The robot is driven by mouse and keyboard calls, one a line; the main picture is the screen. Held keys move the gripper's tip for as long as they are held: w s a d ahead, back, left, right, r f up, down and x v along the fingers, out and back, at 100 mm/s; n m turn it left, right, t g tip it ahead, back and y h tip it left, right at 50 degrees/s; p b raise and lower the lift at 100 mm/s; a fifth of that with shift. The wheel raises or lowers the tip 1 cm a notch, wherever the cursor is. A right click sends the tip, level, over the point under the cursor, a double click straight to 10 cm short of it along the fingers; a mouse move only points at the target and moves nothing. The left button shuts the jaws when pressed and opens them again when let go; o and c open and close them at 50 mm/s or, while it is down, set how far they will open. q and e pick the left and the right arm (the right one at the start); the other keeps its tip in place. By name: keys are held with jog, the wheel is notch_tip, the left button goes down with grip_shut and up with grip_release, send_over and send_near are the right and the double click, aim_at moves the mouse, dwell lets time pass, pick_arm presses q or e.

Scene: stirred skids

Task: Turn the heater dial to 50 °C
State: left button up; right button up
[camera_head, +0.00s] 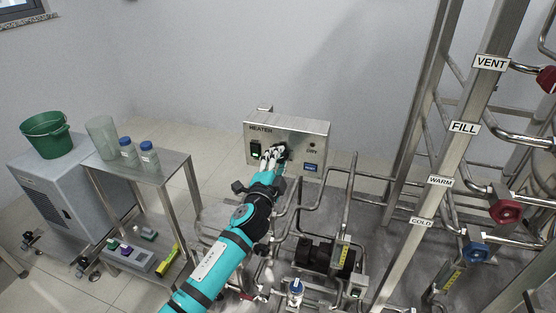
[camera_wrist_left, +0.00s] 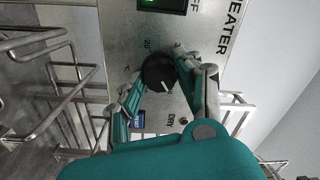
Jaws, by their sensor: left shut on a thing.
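The heater box (camera_head: 312,131) is a steel panel marked HEATER, near the middle of the head view. Its black dial (camera_wrist_left: 160,73) shows in the wrist view with a short white pointer line on its face. The numeral 20 and part of another numeral show beside it; the fingers hide other marks, so I cannot read the setting. My left gripper (camera_head: 273,154) is at the panel, its fingers shut on the dial from two sides. In the head view the fingers hide most of the dial. My right gripper is in neither view.
Steel pipes and a frame with red and blue valve handles stand right. A steel cart (camera_head: 168,168) with bottles stands left.

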pick_arm(q)
jog(key=shift+m, duration=0.4)
jog(key=o, duration=1.1)
jog(key=shift+o, duration=0.2)
jog(key=v, duration=1.2)
jog(key=shift+f, duration=0.15)
